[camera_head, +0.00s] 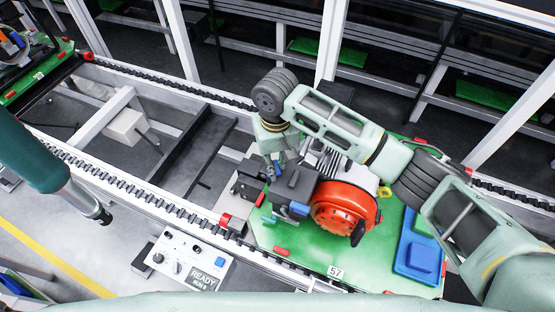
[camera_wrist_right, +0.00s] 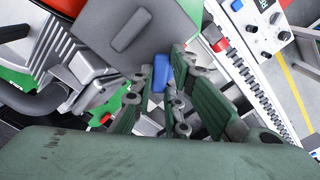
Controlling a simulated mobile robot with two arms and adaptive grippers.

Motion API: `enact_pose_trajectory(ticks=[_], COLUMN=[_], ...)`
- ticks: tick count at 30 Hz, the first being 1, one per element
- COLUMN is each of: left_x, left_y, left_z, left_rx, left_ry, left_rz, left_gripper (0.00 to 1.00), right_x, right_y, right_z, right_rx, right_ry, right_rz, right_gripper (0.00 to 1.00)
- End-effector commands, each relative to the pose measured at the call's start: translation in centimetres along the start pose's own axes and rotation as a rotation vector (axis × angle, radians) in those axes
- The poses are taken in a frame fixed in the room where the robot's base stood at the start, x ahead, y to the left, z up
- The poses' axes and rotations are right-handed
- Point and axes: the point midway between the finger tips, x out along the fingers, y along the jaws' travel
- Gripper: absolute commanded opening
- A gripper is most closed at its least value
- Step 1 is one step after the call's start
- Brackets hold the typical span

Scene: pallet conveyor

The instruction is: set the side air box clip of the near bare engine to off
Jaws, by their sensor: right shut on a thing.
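The near engine, with an orange-red round cover (camera_head: 340,203), sits on a green pallet (camera_head: 300,245) marked 57 in the head view. Its dark grey air box (camera_head: 297,182) is left of the cover, and it fills the top middle of the wrist view (camera_wrist_right: 125,30). One blue clip (camera_head: 299,209) shows on the box's near side. My right gripper (camera_head: 273,160) is at the box's far left side. In the wrist view its fingers (camera_wrist_right: 165,85) are closed around a blue clip (camera_wrist_right: 160,75) beside the box. The arm partly hides the engine.
A control panel (camera_head: 187,258) reading READY stands at the conveyor's near side. A blue tray (camera_head: 418,250) lies on the pallet, right of the engine. Another loaded pallet (camera_head: 40,72) is at the upper left.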

Motion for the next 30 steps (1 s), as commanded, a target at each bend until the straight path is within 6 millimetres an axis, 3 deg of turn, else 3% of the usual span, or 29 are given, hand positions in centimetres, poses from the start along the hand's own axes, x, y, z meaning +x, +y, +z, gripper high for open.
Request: enact_pose_trajectory(ticks=[15, 30], left_x=[-0.01, -0.01], left_y=[-0.01, -0.01], left_z=[-0.03, -0.05], left_rx=[0.0, 0.0], left_ry=[0.0, 0.001], left_rz=[0.0, 0.0], left_gripper=[0.4, 0.4], right_x=[-0.05, -0.09], right_y=[-0.74, -0.93], right_z=[-0.2, -0.41], right_rx=[0.46, 0.671], right_ry=[0.0, 0.003], right_rz=[-0.003, -0.001], right_gripper=[0.0, 0.0])
